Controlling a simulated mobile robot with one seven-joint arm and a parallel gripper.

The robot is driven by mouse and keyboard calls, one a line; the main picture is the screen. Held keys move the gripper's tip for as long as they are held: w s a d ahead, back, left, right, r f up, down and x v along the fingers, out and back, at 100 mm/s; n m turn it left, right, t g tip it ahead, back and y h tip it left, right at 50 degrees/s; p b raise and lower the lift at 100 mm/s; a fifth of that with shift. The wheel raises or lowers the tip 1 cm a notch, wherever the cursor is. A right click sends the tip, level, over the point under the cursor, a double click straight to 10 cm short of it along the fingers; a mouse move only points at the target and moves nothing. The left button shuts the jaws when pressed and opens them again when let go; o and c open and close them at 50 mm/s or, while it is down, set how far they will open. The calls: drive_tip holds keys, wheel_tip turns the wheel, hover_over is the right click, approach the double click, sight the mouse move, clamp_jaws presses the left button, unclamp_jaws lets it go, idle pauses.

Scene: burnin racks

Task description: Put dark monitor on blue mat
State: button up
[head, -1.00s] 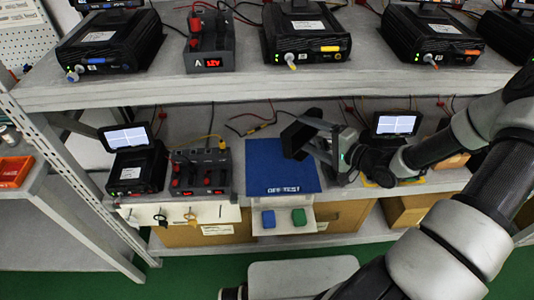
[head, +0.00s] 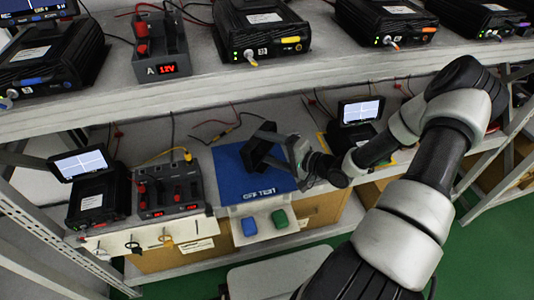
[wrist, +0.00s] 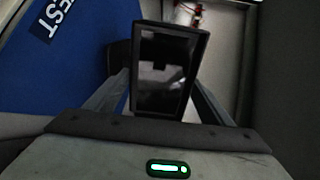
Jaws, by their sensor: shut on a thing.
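The dark monitor (head: 258,148) is a small black screen, unlit, held tilted over the blue mat (head: 232,181). In the wrist view the monitor (wrist: 166,70) stands between the two fingers, its dark glossy face toward the camera. My gripper (head: 277,152) is shut on it, coming in from the right. The mat, printed "OFF TEST", lies on the lower shelf, and its corner also shows in the wrist view (wrist: 85,70). I cannot tell whether the monitor touches the mat; its lower edge is partly hidden.
A lit monitor (head: 361,111) stands right of the mat. Another lit monitor (head: 81,163) and a red-knobbed power supply (head: 170,190) stand to the left. The upper shelf (head: 200,92) overhangs with several black units.

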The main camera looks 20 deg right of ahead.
drive_tip(key=shift+f, duration=0.65)
drive_tip(key=shift+f, duration=0.1)
drive_tip(key=o, duration=1.5)
drive_tip(key=shift+f, duration=0.1)
drive_tip(key=shift+d, duration=0.1)
drive_tip(key=p+v, duration=0.2)
drive_tip(key=v, duration=1)
